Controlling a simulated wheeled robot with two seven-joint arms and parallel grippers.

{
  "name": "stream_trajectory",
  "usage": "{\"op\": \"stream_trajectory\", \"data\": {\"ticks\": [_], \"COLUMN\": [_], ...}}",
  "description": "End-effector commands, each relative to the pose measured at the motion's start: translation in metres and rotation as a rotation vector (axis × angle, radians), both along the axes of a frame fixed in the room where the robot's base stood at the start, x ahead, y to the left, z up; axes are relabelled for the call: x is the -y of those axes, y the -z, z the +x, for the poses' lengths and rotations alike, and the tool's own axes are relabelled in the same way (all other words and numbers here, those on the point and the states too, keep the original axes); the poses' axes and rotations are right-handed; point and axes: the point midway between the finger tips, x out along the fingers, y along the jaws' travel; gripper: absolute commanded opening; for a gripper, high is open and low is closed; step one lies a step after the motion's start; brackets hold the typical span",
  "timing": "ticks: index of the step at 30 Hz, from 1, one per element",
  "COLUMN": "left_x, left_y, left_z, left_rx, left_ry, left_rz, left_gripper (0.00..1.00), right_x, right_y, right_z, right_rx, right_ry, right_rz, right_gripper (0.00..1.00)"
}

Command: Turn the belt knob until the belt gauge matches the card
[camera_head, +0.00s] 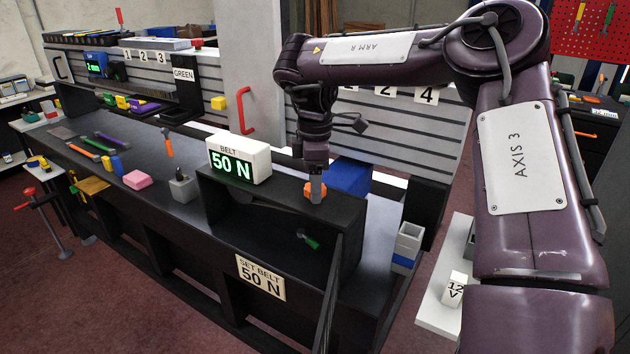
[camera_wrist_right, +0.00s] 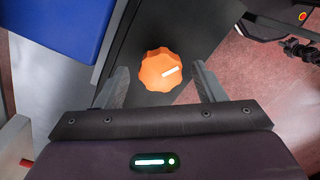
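The orange lobed belt knob (camera_head: 309,190) sits on top of the black belt housing. The belt gauge (camera_head: 238,158), a white box on that housing, reads 50 N in green. The card (camera_head: 260,277) on the front says SET BELT 50 N; the two values are the same. My right gripper (camera_head: 318,190) points down at the knob. In the right wrist view the knob (camera_wrist_right: 156,72) lies between the open fingers, with a gap on each side; its white mark points right and slightly up. My left gripper is not in view.
A blue box (camera_head: 347,177) stands just behind the knob. A grey holder (camera_head: 183,187) and a pink block (camera_head: 137,180) lie on the table to the left. Grey and blue bins (camera_head: 408,243) are at the right. A red handle (camera_head: 246,111) is on the pillar behind.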

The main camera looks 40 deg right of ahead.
Motion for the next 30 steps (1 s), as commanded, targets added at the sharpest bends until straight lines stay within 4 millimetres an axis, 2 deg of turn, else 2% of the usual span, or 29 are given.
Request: {"op": "stream_trajectory", "data": {"ticks": [10, 19, 21, 25, 30], "left_x": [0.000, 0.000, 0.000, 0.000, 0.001], "left_y": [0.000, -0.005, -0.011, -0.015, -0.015], "left_z": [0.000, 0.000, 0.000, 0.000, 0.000], "left_rx": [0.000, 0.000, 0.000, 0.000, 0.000], "left_ry": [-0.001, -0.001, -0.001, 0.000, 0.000], "left_rz": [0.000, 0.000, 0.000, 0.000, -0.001], "left_gripper": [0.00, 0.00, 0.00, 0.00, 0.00], "right_x": [0.000, 0.000, 0.000, 0.000, 0.000], "right_y": [-0.004, -0.053, -0.065, -0.075, -0.078], "right_z": [0.000, 0.001, 0.000, 0.000, 0.000], "right_rx": [-0.001, 0.002, 0.001, -0.001, -0.001], "right_ry": [-0.001, -0.001, 0.000, 0.000, -0.001], "right_rz": [0.000, -0.003, -0.001, 0.000, 0.001], "right_gripper": [0.64, 0.64, 0.64, 0.64, 0.64]}}
